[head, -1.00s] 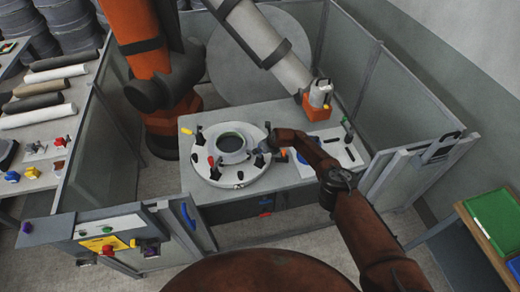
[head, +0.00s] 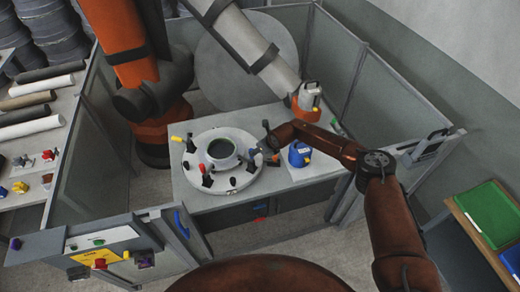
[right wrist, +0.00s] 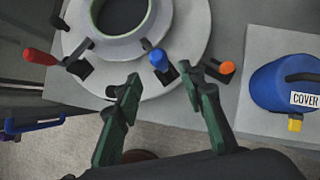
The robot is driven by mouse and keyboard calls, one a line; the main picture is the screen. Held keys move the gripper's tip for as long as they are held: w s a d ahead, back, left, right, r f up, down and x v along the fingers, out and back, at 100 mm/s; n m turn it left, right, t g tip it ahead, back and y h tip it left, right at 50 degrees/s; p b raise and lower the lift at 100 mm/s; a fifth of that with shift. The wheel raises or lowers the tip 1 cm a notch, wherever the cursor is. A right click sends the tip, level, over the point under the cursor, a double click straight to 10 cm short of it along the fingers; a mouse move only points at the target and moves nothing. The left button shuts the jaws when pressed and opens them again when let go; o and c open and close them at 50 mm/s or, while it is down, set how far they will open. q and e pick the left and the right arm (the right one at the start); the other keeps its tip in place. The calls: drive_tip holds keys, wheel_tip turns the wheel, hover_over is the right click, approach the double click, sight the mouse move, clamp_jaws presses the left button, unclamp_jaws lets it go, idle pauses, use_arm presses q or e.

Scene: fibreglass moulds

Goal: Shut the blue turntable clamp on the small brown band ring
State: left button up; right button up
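The blue clamp (right wrist: 159,60) shows in the right wrist view at the turntable's near edge, its blue handle seen nearly end-on, as if standing up. The round pale turntable (head: 213,180) carries a pale, dark-centred ring (head: 222,152), also in the right wrist view (right wrist: 147,28); I see no brown on it. My right gripper (right wrist: 160,82) is open, its green fingers apart on either side of the blue clamp's base in the picture, not visibly closed on it. In the head view my right gripper (head: 266,146) is at the turntable's right edge. My left gripper is not in view.
A red-handled clamp (right wrist: 42,57) sits left on the turntable. An orange-knobbed clamp (right wrist: 226,68) is close to the right finger. A blue container labelled COVER (right wrist: 285,85) stands on a pale board to the right, also in the head view (head: 299,154). Enclosure panels surround the table.

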drive_tip(key=shift+v, duration=1.5)
